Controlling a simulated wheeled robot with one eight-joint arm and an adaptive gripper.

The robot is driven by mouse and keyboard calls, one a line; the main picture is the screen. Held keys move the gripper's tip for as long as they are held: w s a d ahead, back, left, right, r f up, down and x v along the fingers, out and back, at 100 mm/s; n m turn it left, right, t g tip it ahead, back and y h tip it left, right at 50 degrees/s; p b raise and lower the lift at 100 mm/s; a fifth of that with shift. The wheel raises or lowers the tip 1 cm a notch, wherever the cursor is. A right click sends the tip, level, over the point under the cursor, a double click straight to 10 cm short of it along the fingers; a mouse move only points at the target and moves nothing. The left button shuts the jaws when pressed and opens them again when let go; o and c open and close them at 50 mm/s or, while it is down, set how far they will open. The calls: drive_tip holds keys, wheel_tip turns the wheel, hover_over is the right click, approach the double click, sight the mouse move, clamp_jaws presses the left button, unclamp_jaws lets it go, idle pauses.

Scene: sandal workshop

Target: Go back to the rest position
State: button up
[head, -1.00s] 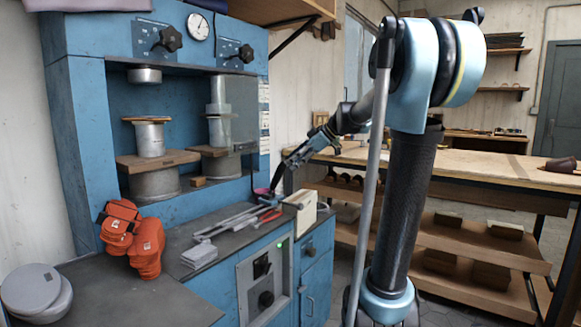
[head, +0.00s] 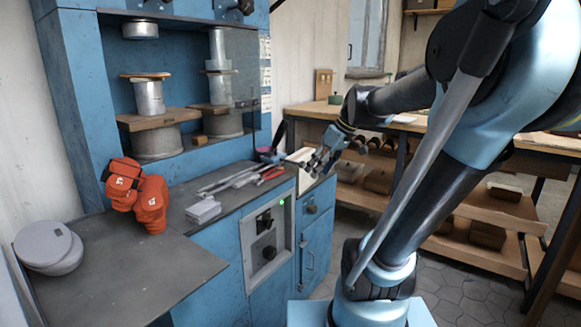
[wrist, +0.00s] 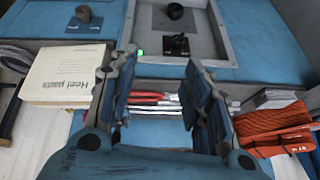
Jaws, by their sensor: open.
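My gripper (head: 322,158) hangs at the right end of the blue machine's bench, beside the cream box, in the head view. In the wrist view my gripper (wrist: 163,88) has its two fingers spread apart with nothing held between them. Red-handled tools (wrist: 150,98) show beyond the gap between the fingers. The cream box labelled "Heel pads" (wrist: 66,72) is left of the fingers in the wrist view. My arm crosses the right side of the head view and hides part of the wooden workbench.
The blue press (head: 88,110) stands at the left. Orange gloves (head: 140,195), a grey stack (head: 204,210) and long metal tools (head: 235,180) lie on its bench. Grey round pads (head: 48,247) lie near left. A wooden workbench (head: 315,108) with lower shelves is behind my arm.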

drive_tip(key=s+d+f+m+h, duration=0.2)
drive_tip(key=s+d+f+m, duration=0.2)
drive_tip(key=s+f, duration=0.4)
drive_tip(key=s+d+f+m+h, duration=0.3)
drive_tip(key=s+d+f+m, duration=0.2)
drive_tip(key=s+f, duration=0.3)
drive_tip(key=shift+s+d+f+g, duration=0.15)
drive_tip(key=shift+d+f+g, duration=0.15)
drive_tip(key=shift+g, duration=0.1)
drive_tip(key=shift+w+f, duration=0.15)
drive_tip(key=shift+w, duration=0.35)
idle(5.5)
